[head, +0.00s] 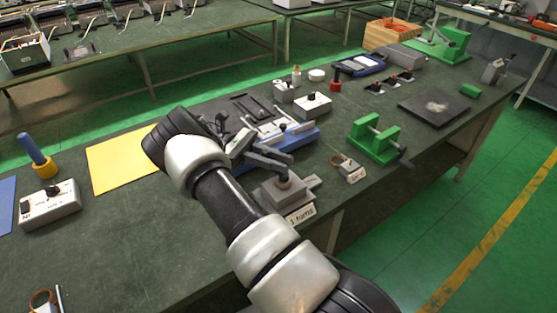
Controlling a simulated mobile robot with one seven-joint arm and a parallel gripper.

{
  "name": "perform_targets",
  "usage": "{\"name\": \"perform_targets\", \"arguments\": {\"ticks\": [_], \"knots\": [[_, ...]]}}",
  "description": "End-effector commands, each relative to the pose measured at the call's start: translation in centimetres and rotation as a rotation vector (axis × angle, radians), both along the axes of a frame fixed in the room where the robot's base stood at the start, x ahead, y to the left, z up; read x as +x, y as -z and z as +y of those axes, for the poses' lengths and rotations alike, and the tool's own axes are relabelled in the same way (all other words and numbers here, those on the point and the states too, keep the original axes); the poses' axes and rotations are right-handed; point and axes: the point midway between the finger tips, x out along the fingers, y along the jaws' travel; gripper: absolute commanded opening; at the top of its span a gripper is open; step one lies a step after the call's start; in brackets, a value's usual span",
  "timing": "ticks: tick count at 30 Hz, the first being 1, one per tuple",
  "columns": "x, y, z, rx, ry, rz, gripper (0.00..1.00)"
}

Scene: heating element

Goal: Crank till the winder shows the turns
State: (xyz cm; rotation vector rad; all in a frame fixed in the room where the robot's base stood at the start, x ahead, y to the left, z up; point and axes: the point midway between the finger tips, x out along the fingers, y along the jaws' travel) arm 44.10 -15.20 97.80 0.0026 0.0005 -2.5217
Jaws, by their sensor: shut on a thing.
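The winder (268,197) looks like a small grey block near the table's front edge, with a brownish round part (284,182) on top. A white card (300,214) with "turns" written on it stands at its front; its number is hard to read. My gripper (279,163) reaches in from the left, just above the brownish part. Its jaws are shut on what appears to be the winder's crank, which the fingers mostly hide. I cannot make out a turn count on the winder.
Behind the gripper is a blue-based device (300,137). A green clamp-like stand (374,139) and a small coil with a label (348,168) stand to the right. A yellow sheet (118,163) and a white switch box (50,205) lie left. The front-left table is mostly clear.

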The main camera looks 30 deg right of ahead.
Motion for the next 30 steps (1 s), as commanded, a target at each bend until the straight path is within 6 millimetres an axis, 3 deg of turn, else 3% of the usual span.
{"name": "perform_targets", "arguments": {"ticks": [5, 6, 9, 20, 30], "knots": [[-0.1, 0.0, 0.0, -0.003, 0.004, 0.004, 0.00], [-0.1, 0.0, 0.0, -0.003, 0.004, 0.004, 0.26], [-0.1, 0.0, 0.0, -0.002, 0.003, 0.003, 0.38], [0.0, -0.8, 0.0, -0.001, 0.000, 0.000, 0.38], [0.0, -7.0, 0.0, -0.003, 0.000, 0.000, 0.38]]}}
